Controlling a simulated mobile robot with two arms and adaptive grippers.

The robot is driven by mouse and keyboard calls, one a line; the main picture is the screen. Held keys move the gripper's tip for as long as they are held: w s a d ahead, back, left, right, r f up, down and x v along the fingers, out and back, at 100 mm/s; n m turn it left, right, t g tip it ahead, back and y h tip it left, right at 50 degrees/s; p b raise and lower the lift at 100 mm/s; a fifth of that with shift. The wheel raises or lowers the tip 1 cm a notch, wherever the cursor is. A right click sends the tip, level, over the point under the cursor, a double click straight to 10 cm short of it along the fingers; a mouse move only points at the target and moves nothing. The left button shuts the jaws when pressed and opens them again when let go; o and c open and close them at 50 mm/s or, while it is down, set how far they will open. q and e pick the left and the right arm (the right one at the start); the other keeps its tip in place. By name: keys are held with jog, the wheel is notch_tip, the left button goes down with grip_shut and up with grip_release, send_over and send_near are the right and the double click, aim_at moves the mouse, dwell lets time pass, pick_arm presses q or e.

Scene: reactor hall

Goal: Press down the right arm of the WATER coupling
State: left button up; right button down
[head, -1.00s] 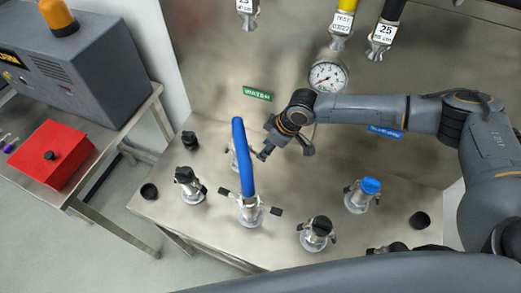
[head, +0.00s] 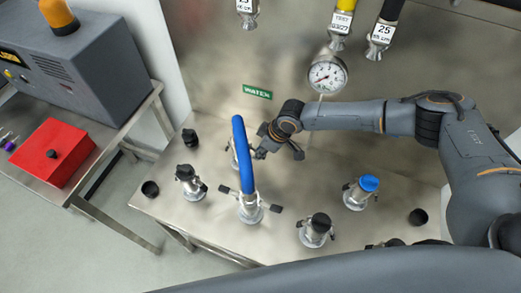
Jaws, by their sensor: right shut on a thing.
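The green WATER label (head: 257,91) is on the steel back wall. Below it stands the WATER coupling (head: 234,158), a small metal fitting partly hidden behind the blue hose (head: 242,150). The hose arches forward to a front coupling (head: 250,209) with black-tipped arms out to both sides. My right gripper (head: 264,150) is just right of the WATER coupling, shut on its right arm, which the fingers mostly hide. My left gripper is not in view.
Capped fittings stand around: a black one at left (head: 188,180), a black one in front (head: 318,228), a blue one at right (head: 362,192). A pressure gauge (head: 326,75) and hanging hose ends are above. A red box (head: 52,152) sits on the left side table.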

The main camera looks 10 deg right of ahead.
jog(key=shift+f+t+y+b, duration=0.4)
jog(key=shift+y+b, duration=0.1)
jog(key=shift+b, duration=0.25)
jog(key=t+y+b, duration=0.1)
jog(key=b, duration=0.4)
jog(key=f+t+y+b, duration=0.1)
jog(key=y+b, duration=0.1)
jog(key=b, duration=0.3)
jog(key=f+t+y+b, duration=0.1)
jog(key=y+b, duration=0.1)
jog(key=b, duration=0.3)
jog(key=shift+w+a, duration=0.25)
jog(key=shift+a, duration=0.1)
jog(key=shift+r+t+y+b, duration=0.15)
jog(key=shift+t+y+b, duration=0.2)
jog(key=shift+b, duration=0.65)
jog(key=c, duration=1.2)
grip_release()
jog(key=v, duration=1.2)
